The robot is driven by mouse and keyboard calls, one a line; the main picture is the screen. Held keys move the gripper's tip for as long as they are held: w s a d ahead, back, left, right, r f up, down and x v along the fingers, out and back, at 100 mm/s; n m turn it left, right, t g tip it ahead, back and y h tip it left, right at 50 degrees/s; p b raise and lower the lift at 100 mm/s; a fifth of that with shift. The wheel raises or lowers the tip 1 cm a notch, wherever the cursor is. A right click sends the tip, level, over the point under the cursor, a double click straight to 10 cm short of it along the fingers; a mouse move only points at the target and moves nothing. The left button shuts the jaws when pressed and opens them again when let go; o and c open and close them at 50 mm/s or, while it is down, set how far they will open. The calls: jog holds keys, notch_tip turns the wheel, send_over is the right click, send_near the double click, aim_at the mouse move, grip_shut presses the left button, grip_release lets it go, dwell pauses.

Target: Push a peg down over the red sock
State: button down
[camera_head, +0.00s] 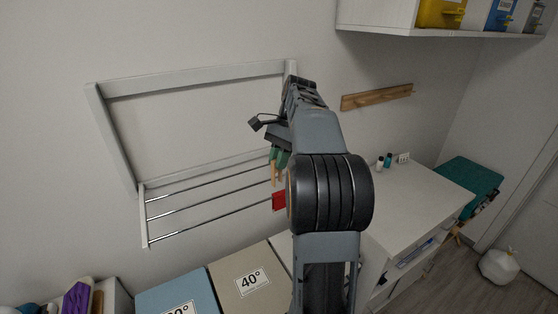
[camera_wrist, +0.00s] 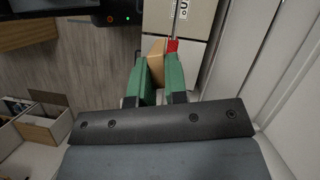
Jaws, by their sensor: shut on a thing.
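The red sock (camera_head: 279,201) hangs at the right end of the wall drying rack (camera_head: 190,208), partly hidden behind my arm. It also shows in the wrist view as a small red patch (camera_wrist: 172,45) near a thin metal rod (camera_wrist: 175,22). My gripper (camera_head: 279,157) has green fingers, which also show in the wrist view (camera_wrist: 158,75). It is shut on a wooden peg (camera_wrist: 156,62), which points down above the sock in the head view (camera_head: 275,173). The peg's tip appears close beside the sock; I cannot tell whether they touch.
Hampers with temperature labels (camera_head: 237,272) stand below the rack. A white cabinet (camera_head: 415,205) with small bottles on top stands to the right. A wooden hook rail (camera_head: 377,97) and a shelf (camera_head: 400,28) with coloured boxes are on the wall.

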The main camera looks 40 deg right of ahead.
aim_at(279, 195)
jog(key=m+t, duration=0.1)
jog(key=m, duration=0.3)
jog(key=shift+s+f+t, duration=0.15)
jog(key=shift+t, duration=0.25)
jog(key=m, duration=0.2)
jog(key=m+t+h, duration=0.1)
jog(key=m, duration=0.1)
jog(key=m+t, duration=0.1)
jog(key=m, duration=0.1)
jog(key=shift+f+m, duration=0.3)
jog(key=shift+f, duration=0.05)
jog(key=m, duration=0.1)
jog(key=m+h, duration=0.1)
jog(key=m, duration=0.1)
jog(key=m+t+h, duration=0.1)
jog(key=shift+w+f+m, duration=0.2)
jog(key=shift+w+m, duration=0.05)
jog(key=shift+m, duration=0.15)
jog(key=m+h, duration=0.1)
jog(key=m, duration=0.2)
jog(key=m+h, duration=0.1)
jog(key=m, duration=0.2)
jog(key=shift+w+d+t, duration=0.2)
jog(key=shift+t, duration=0.1)
jog(key=shift+s+f, duration=0.15)
jog(key=shift+f+b, duration=2.7)
jog(key=shift+f, duration=0.9)
